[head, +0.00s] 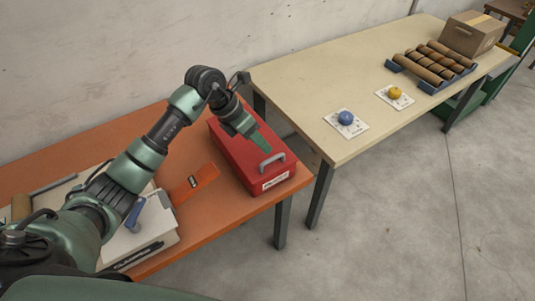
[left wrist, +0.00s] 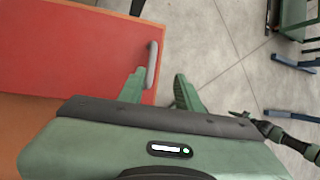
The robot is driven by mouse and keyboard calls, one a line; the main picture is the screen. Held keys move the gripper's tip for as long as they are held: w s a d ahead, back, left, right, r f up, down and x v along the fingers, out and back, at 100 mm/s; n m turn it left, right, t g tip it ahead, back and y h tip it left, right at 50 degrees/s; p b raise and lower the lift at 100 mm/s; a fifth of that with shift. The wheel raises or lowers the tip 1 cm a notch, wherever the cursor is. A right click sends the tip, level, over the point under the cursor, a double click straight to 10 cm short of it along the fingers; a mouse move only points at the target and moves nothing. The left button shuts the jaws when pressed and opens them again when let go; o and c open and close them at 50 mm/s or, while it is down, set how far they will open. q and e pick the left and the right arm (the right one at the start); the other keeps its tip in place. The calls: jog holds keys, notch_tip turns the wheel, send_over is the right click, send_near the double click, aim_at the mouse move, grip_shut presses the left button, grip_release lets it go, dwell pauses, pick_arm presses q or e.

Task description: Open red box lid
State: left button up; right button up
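The red box (head: 236,158) stands on the orange table with its lid shut. A grey handle (head: 272,161) is on the lid near its front edge. My left gripper (head: 262,141) is just above the lid, close behind the handle. The handle (left wrist: 152,65) shows just beyond the fingertips, nearer the left finger. A dark and green arm part, likely my right gripper (left wrist: 240,114), shows small at the right of the left wrist view; its fingers are unclear.
The orange table (head: 205,222) also holds a white device with a blue handle (head: 134,215) and an orange flat piece (head: 192,184). A beige table (head: 300,95) behind carries a blue knob (head: 346,117), a yellow knob (head: 395,93), brown rolls (head: 420,68) and a cardboard box (head: 470,35).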

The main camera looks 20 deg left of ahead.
aim_at(266, 155)
pick_arm(q)
jog(key=shift+y, duration=0.4)
jog(key=x, duration=0.2)
jog(key=a+p+x, duration=0.1)
jog(key=x, duration=0.2)
jog(key=p+x, duration=0.1)
jog(key=x, duration=0.1)
jog(key=shift+a+f, duration=0.1)
jog(key=shift+f, duration=0.35)
grip_shut()
jog(key=shift+r, duration=0.1)
dwell(0.6)
